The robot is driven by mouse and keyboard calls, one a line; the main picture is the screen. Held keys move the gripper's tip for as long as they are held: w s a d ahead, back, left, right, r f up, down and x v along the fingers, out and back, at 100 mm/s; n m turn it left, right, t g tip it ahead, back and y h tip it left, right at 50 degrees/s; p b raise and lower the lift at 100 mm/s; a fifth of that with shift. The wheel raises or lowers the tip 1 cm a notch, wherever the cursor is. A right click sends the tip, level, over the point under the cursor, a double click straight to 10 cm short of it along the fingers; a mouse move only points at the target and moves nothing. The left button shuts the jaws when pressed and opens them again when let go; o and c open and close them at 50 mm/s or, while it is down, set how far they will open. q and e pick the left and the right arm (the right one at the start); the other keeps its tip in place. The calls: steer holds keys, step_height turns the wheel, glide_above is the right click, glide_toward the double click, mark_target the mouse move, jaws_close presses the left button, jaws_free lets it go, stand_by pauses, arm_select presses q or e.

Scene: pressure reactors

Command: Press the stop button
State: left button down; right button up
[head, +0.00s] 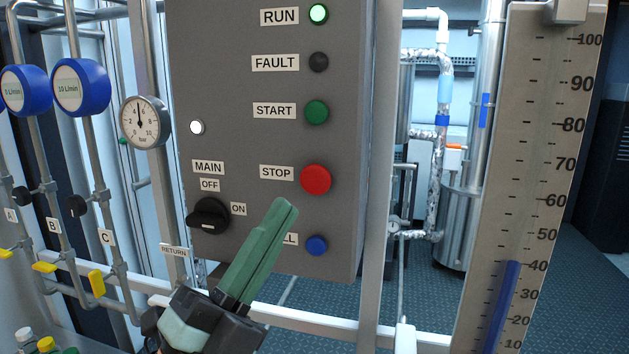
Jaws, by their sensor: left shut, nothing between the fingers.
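The red stop button (316,179) is on the grey control panel (230,90), to the right of its STOP label (277,172). My left gripper (284,207) has green fingers that are shut and empty. Its fingertips point up and show just below and left of the stop button in the head view. I cannot tell how far they are from the panel. The fingers cover part of the label beside the blue button (317,245). My right gripper is not in view.
The green start button (317,112) sits above the stop button, below the dark FAULT lamp (318,62) and lit RUN lamp (319,14). A black MAIN switch (208,216) is at left. A pressure gauge (146,122) and pipes stand left; a level scale (530,150) stands right.

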mark_target(317, 170)
arm_select(q)
steer(key=shift+w+d, duration=0.4)
steer(key=shift+w, duration=0.85)
steer(key=shift+w+d, duration=0.4)
steer(key=shift+w, duration=0.8)
steer(key=shift+w+d, duration=0.4)
steer(key=shift+w, duration=0.85)
steer(key=shift+w, duration=0.15)
steer(key=shift+w+d, duration=0.15)
steer(key=shift+w, duration=0.05)
steer(key=shift+w+d, duration=0.15)
steer(key=shift+w, duration=0.35)
steer(key=shift+s, duration=0.1)
steer(key=shift+s+a, duration=0.3)
steer(key=shift+s, duration=0.45)
steer(key=shift+s, duration=0.1)
